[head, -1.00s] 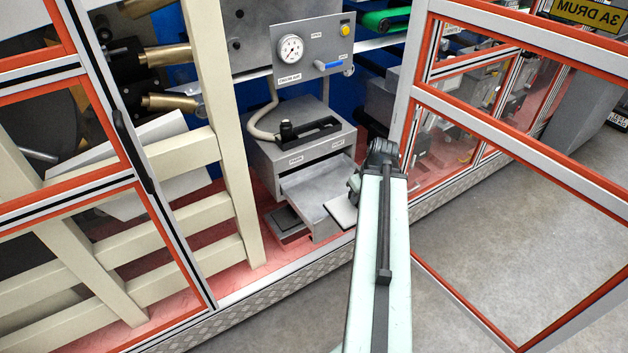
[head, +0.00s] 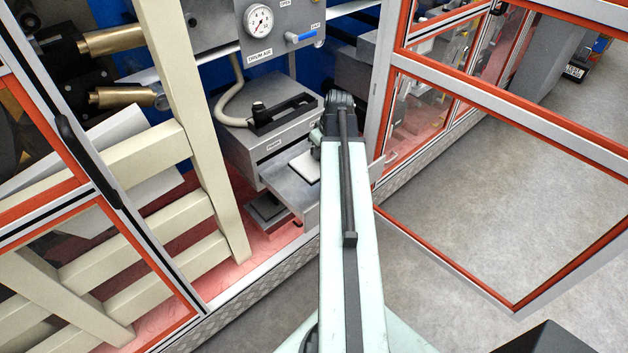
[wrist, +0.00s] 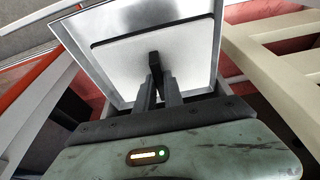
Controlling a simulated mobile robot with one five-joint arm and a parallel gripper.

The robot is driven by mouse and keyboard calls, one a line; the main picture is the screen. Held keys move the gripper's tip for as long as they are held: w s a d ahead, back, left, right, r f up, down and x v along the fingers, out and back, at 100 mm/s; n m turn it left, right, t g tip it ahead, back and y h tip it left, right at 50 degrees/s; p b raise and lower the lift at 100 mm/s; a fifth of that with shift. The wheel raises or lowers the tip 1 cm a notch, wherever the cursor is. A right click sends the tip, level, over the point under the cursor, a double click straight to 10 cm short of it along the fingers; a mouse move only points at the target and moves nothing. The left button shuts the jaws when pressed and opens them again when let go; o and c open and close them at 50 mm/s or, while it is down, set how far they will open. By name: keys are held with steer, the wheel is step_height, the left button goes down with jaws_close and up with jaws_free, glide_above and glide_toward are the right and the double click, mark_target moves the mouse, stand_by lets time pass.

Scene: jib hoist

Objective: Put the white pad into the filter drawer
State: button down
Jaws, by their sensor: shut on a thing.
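The white pad (head: 305,168) is a flat square with a dark edge, and it also shows in the wrist view (wrist: 190,42). My gripper (wrist: 155,72) is shut on a small dark tab at the pad's near edge. In the head view my arm hides the fingers. The filter drawer (head: 284,184) is a grey metal tray pulled out of a grey box. In the wrist view its bright rim (wrist: 82,60) surrounds much of the pad. The pad lies over the open drawer; I cannot tell whether it rests on the bottom.
The grey box (head: 262,140) carries a black handle (head: 285,112) on top. A dark square tray (head: 266,208) sits low beneath the drawer. Cream rails (head: 205,130) stand at the left. An open orange-edged door panel (head: 500,115) stands at the right.

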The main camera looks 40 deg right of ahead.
steer(key=shift+w+d+f+b, duration=0.3)
steer(key=shift+w+d+f, duration=0.6)
steer(key=shift+w+d, duration=0.35)
steer(key=shift+d, duration=0.2)
step_height(320, 180, down, 10)
steer(key=b, duration=1)
steer(key=shift+f, duration=0.2)
steer(key=shift+r, duration=0.25)
steer(key=shift+f, duration=0.15)
steer(key=c, duration=1.5)
jaws_free()
steer(key=shift+o, duration=0.2)
